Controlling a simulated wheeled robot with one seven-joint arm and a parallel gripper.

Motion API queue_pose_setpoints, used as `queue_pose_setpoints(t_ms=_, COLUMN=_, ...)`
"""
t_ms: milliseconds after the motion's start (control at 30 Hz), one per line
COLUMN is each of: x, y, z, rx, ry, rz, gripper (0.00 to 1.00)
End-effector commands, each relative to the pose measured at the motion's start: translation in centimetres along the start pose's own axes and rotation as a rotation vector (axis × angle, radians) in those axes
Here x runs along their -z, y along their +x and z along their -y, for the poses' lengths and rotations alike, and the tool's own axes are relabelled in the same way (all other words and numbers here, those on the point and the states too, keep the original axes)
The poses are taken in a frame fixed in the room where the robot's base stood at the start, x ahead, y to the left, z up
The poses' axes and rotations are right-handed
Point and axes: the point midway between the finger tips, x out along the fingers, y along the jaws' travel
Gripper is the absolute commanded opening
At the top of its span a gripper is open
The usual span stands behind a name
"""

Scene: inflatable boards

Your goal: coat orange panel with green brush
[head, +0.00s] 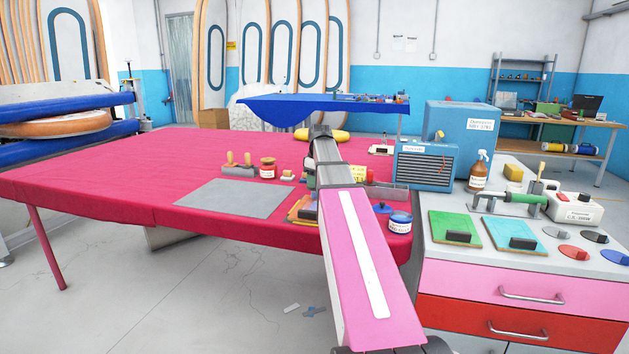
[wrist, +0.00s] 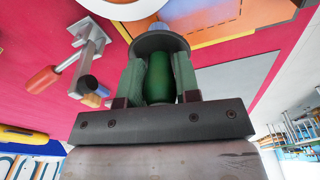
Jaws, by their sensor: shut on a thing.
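My gripper (wrist: 158,80) is shut on the green handle of the brush (wrist: 159,76) in the wrist view. A dark round collar sits at the handle's far end, with a small pale blue part showing beyond it. The orange panel (wrist: 225,14) lies on the pink table just past the brush, partly cut off by the frame. I cannot tell whether the brush touches it. In the head view a sliver of the orange panel (head: 301,209) shows left of my arm; the arm hides the rest of it, and my gripper cannot be made out there.
A grey mat (head: 234,198) lies left of the panel. A red-labelled jar (head: 267,168) stands behind it, and a blue-lidded jar (head: 400,222) stands right of my arm. Green (head: 455,230) and turquoise (head: 515,234) panels lie on the right cabinet. The table's left side is clear.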

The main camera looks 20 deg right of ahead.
Motion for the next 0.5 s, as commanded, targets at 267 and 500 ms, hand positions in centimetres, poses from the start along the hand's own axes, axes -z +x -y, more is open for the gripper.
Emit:
queue_pose_setpoints(t_ms=267, x=-0.07, y=0.49, z=0.02, rx=0.000, ry=0.000, rz=0.000, gripper=0.11)
queue_pose_setpoints(t_ms=500, x=-0.11, y=0.67, z=0.08, rx=0.000, ry=0.000, rz=0.000, gripper=0.11)
